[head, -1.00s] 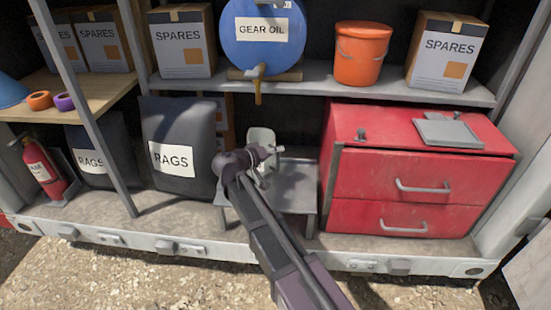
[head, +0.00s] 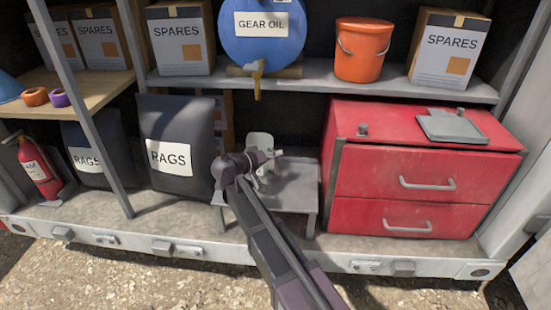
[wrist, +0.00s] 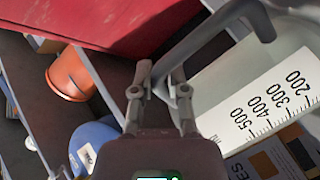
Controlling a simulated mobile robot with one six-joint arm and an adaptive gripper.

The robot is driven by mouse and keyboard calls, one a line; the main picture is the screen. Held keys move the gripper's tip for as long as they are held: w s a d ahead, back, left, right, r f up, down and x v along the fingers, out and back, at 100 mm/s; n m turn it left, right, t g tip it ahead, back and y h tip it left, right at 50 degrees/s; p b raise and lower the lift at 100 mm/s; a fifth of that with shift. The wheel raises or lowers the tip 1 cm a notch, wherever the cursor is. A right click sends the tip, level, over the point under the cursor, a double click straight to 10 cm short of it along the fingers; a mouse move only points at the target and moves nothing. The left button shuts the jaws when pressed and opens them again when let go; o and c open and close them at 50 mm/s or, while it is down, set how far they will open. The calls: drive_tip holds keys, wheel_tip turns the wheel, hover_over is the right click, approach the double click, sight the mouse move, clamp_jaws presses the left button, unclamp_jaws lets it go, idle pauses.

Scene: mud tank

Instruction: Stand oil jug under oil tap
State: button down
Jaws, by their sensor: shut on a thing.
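The blue GEAR OIL drum (head: 262,40) lies on the upper shelf with its brass oil tap (head: 257,80) hanging over the front edge. The oil jug (head: 260,142) is pale, with black volume marks visible in the wrist view (wrist: 255,95). It is below the tap in the head view, around a small grey stand (head: 297,190). My gripper (wrist: 162,88) is shut on the jug's grey handle (wrist: 205,38). My arm hides most of the jug in the head view; I cannot tell whether its base touches the stand.
A red drawer cabinet (head: 425,185) stands right of the stand, and a dark RAGS bag (head: 178,130) stands to the left. The shelf (head: 330,84) passes above the jug, holding an orange bucket (head: 363,50) and SPARES boxes (head: 180,40).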

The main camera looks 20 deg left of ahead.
drive_tip(key=c, duration=0.6)
unclamp_jaws()
drive_tip(key=shift+c, duration=0.2)
drive_tip(key=p+v, duration=0.2)
drive_tip(key=v, duration=1)
drive_tip(key=shift+p, duration=0.35)
